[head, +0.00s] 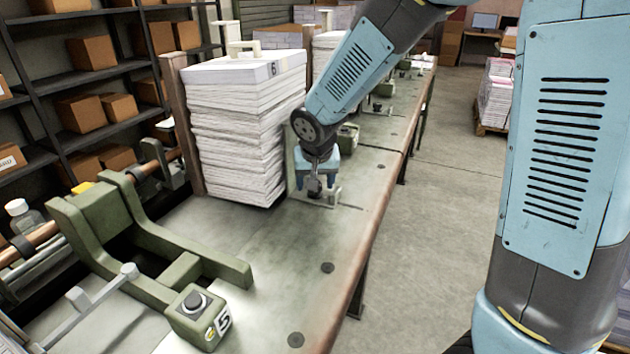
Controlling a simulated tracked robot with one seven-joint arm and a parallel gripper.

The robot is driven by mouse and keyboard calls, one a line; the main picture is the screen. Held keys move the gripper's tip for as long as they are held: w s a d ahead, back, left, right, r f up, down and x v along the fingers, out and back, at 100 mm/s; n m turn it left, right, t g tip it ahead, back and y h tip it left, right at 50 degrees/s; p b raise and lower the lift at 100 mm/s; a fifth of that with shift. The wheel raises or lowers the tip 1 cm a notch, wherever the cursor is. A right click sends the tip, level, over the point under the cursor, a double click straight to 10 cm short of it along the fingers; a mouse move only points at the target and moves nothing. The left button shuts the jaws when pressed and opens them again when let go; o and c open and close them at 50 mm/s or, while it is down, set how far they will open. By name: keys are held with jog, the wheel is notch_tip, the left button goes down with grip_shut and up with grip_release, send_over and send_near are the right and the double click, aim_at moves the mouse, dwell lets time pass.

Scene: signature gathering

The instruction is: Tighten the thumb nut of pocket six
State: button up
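The pocket marked 6 holds a tall stack of white paper sheets (232,140). A pale board (225,72) with the number 6 on its front edge lies on top, with a handle on it. My gripper (316,190) points down at the table just right of the stack's foot. It is at a small pale metal bracket (335,197). The thumb nut cannot be made out; the gripper covers that spot. The fingers are too small and overlapped to tell whether they are open or shut, or whether they touch anything.
The long green table (300,265) runs away to the back. A green machine block marked 5 (200,320) with a black knob stands in front, beside a green frame (100,225). More paper stacks stand farther back.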

jog(key=v, duration=1.3)
jog(key=shift+r, duration=0.35)
jog(key=s+d+r, duration=0.2)
jog(key=s+d, duration=0.6)
jog(key=d, duration=0.3)
jog(key=s+d+r+m+t, duration=0.1)
jog(key=s+d+r, duration=0.1)
jog(key=s+d, duration=0.6)
jog(key=d, duration=0.3)
jog(key=shift+s+r, duration=0.2)
jog(key=shift+s, duration=0.2)
jog(key=shift+d, duration=0.1)
jog(key=shift+c, duration=0.4)
